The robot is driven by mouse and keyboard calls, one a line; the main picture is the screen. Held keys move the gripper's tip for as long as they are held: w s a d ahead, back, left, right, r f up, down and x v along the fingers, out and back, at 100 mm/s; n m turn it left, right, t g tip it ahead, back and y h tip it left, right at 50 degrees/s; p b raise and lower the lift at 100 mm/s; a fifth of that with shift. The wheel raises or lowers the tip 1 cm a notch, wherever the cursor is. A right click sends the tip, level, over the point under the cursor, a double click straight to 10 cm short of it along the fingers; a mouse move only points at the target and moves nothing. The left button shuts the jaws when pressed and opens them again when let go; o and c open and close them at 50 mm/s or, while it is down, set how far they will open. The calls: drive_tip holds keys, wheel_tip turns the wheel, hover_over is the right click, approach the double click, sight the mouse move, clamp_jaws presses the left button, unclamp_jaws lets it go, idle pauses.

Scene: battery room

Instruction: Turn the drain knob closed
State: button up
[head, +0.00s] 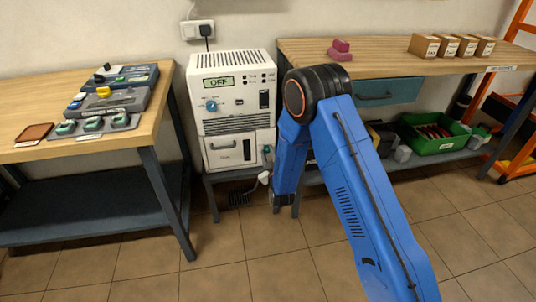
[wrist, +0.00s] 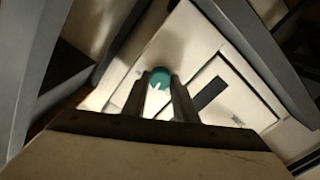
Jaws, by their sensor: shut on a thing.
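The drain knob is a small round teal knob with a white pointer mark. In the wrist view the drain knob (wrist: 158,77) sits between the tips of my gripper (wrist: 159,86), which is shut on it. In the head view the drain knob (head: 266,149) shows small at the lower right of the white machine (head: 232,92), just left of my blue arm. The machine's display (head: 219,82) reads OFF. Most of my gripper is hidden or hard to make out in the head view.
A blue dial (head: 211,106) is on the machine's upper front. A wooden table (head: 130,128) with control boxes stands left. A workbench (head: 385,67) with small cartons stands right, a green bin (head: 432,147) on its lower shelf. Grey table legs flank the wrist view.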

drive_tip(key=n, duration=0.6)
drive_tip(key=shift+n, duration=0.3)
drive_tip(key=shift+s+f, duration=0.1)
idle(0.4)
drive_tip(key=o, duration=1.1)
drive_tip(key=shift+c, duration=0.2)
drive_tip(key=v, duration=1.7)
drive_tip(key=shift+s, duration=0.2)
